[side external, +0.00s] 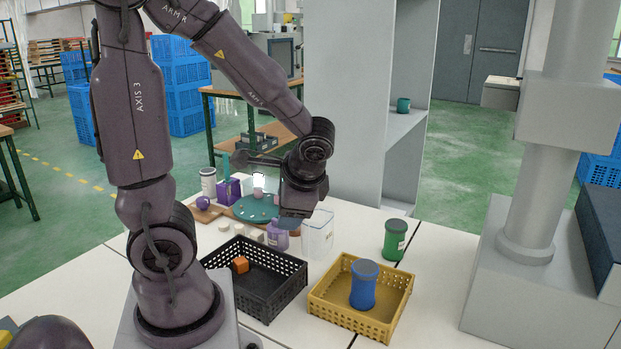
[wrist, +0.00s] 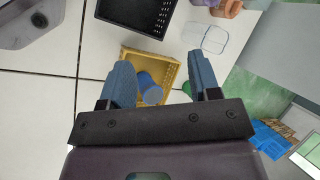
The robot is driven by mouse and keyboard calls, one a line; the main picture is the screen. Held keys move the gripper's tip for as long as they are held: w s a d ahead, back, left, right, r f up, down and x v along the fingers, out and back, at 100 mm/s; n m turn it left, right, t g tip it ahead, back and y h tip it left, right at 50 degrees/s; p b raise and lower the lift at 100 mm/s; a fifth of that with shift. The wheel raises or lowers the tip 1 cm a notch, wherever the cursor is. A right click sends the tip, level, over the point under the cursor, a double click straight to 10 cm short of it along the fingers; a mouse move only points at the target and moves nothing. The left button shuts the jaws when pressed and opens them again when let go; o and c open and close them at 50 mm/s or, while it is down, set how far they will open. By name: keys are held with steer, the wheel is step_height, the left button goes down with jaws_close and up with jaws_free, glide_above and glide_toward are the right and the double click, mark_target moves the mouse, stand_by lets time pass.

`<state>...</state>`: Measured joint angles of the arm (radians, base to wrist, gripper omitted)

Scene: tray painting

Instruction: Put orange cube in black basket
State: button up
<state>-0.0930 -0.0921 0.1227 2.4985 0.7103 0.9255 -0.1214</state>
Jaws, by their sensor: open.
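The orange cube (side external: 240,264) lies inside the black basket (side external: 284,298), near its back left part. The black basket also shows at the top of the wrist view (wrist: 105,12), where the cube is not visible. My gripper (wrist: 160,80) is open with nothing between its two blue fingers. In the side view my gripper (side external: 296,222) is raised above the table, behind and to the right of the black basket and apart from the cube. Its fingertips are hard to make out there.
A yellow basket (side external: 322,311) holding a blue container (side external: 364,284) stands right of the black basket. A green can (side external: 394,240), a clear box (side external: 318,234), a purple bottle (side external: 277,236) and a teal plate (side external: 254,208) stand behind. The white table's front right is free.

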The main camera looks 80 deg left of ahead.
steer(key=d+r+n+t+h, duration=0.1)
steer(key=d+r+t+h, duration=0.5)
steer(key=d+r, duration=0.5)
steer(key=shift+w+d+n+t, duration=0.4)
steer(key=shift+d+t, duration=0.3)
steer(key=shift+d, duration=0.45)
